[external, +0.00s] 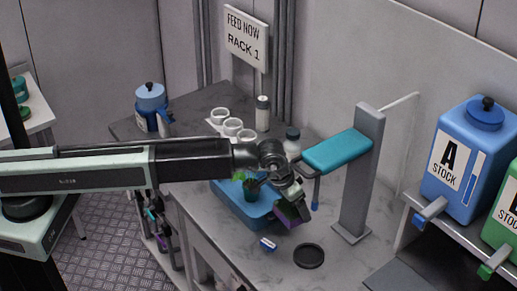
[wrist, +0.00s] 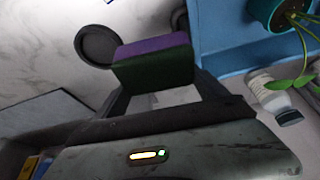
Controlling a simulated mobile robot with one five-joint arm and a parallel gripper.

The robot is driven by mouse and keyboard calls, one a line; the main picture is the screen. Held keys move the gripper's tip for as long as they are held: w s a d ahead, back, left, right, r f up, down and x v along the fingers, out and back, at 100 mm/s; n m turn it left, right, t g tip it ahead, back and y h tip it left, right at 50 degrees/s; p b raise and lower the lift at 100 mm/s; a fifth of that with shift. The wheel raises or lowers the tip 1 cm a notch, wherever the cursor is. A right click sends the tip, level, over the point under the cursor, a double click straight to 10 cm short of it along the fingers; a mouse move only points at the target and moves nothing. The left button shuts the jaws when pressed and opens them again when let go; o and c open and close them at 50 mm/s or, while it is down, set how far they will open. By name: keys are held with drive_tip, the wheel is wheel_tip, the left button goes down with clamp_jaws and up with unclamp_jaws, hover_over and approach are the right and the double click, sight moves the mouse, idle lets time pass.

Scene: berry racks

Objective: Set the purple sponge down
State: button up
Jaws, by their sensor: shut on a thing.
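The purple sponge (external: 292,213) has a dark green scouring side and is held in my gripper (external: 281,201) above the grey marble worktop, at the near right of the blue tray. In the wrist view the sponge (wrist: 153,60) sits between the two fingers of my gripper (wrist: 155,85), purple face on the far side and dark green face toward the camera. The fingers are shut on it. I cannot tell the exact gap between sponge and worktop.
A blue tray (external: 229,205) holds a small potted plant (external: 249,190). A black round dish (external: 309,256) and a small blue-and-white item (external: 268,244) lie on the worktop. A grey post (external: 362,175) with a teal pad (external: 337,151) stands right. Bare worktop lies around the dish.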

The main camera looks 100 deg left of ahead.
drive_tip(key=shift+n, duration=0.5)
drive_tip(key=s+d, duration=0.2)
drive_tip(key=d, duration=0.1)
drive_tip(key=s+d, duration=0.2)
drive_tip(key=d, duration=0.1)
drive_tip(key=s+d, duration=0.2)
drive_tip(key=shift+s+d+f+b, duration=0.35)
drive_tip(key=shift+d+f, duration=0.05)
hover_over(318, 222)
drive_tip(key=d, duration=0.1)
drive_tip(key=shift+s+f+b, duration=0.45)
drive_tip(key=shift+f+b, duration=0.4)
wheel_tip(318, 222, down, 6)
drive_tip(key=b, duration=0.5)
drive_tip(key=shift+d+r+b, duration=0.1)
drive_tip(key=shift+b, duration=0.25)
drive_tip(key=shift+r, duration=0.25)
drive_tip(key=shift+f, duration=0.25)
drive_tip(key=o, duration=1.2)
drive_tip(key=shift+r, duration=0.1)
